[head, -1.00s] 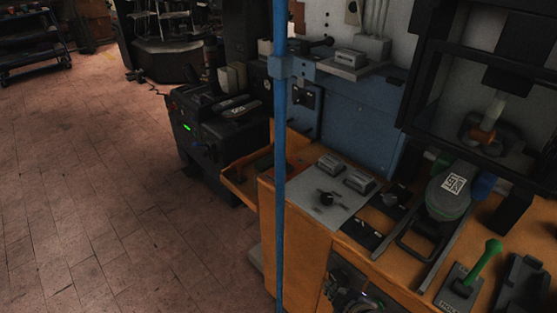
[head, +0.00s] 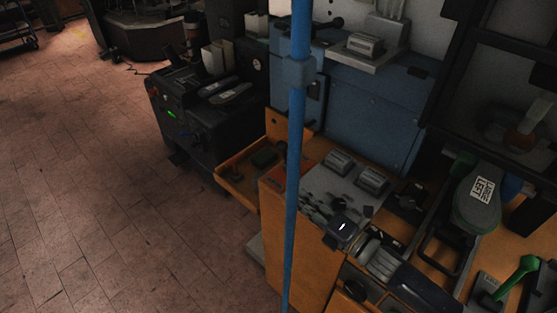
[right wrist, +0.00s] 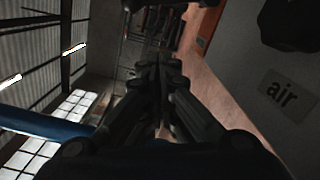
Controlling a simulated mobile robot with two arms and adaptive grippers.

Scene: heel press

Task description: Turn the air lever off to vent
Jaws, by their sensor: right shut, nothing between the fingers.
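A grey control plate (head: 352,192) on the orange bench carries a small black lever (head: 339,202), partly hidden by my right gripper. My right gripper (head: 308,204) reaches over the plate's front left part, its shut, empty fingers beside the lever. Whether they touch it I cannot tell. In the right wrist view the closed fingers (right wrist: 160,62) point away from the camera. An "air" label (right wrist: 285,96) lies on the grey plate to their right, and a dark part (right wrist: 293,24), possibly the lever, shows at top right. My left gripper is out of view.
A blue upright pole (head: 296,150) stands in front of the bench. Two grey blocks (head: 372,180) sit on the plate. A green-handled lever (head: 517,279) and a shoe-like form with a label (head: 478,195) are to the right.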

